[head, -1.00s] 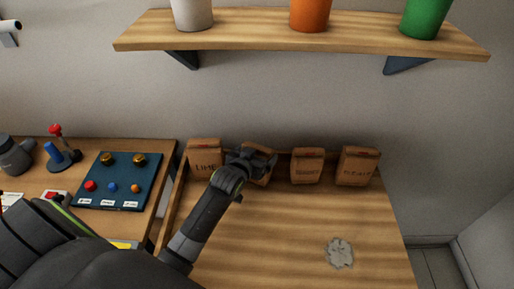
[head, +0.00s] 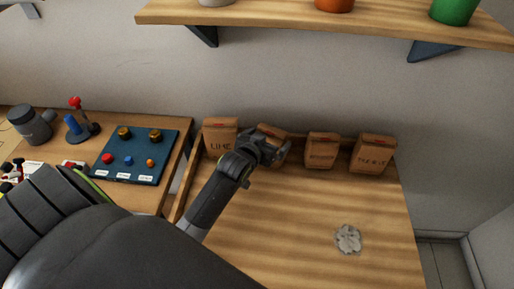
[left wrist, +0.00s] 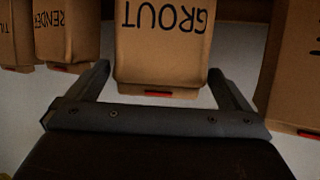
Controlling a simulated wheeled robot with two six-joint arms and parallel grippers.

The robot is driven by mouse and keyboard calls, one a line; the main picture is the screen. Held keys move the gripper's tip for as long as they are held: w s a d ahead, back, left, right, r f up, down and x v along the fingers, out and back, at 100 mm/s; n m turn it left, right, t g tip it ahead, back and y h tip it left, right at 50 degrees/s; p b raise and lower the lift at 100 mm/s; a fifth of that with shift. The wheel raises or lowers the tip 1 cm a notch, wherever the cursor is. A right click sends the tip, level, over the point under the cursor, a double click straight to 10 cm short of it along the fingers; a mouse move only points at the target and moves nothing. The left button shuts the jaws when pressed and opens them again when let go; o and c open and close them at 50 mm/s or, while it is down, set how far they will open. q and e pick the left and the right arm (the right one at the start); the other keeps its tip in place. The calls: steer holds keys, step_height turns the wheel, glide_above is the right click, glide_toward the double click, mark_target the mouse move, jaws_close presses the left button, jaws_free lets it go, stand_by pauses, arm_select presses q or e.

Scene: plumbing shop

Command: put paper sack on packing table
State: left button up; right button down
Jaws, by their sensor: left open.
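Brown paper sacks stand in a row at the back of a wooden table (head: 290,215). The sack marked GROUT (left wrist: 162,35) hangs upside down in the left wrist view, between my left gripper's fingers (left wrist: 158,75). In the head view this second sack (head: 272,131) is partly hidden by my left gripper (head: 270,152). The gripper is open, one finger on each side of the sack; I cannot tell whether they touch it. The sack marked LIME (head: 220,133) stands to its left. My right gripper is not in view.
Two more sacks stand to the right, a third (head: 322,152) and a fourth (head: 372,155). A grey patch (head: 348,240) lies on the table. A side table holds a blue panel (head: 137,157). A shelf (head: 330,22) with pots hangs above.

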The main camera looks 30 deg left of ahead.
arm_select(q)
steer(key=v, duration=0.8)
steer(key=shift+s, duration=0.35)
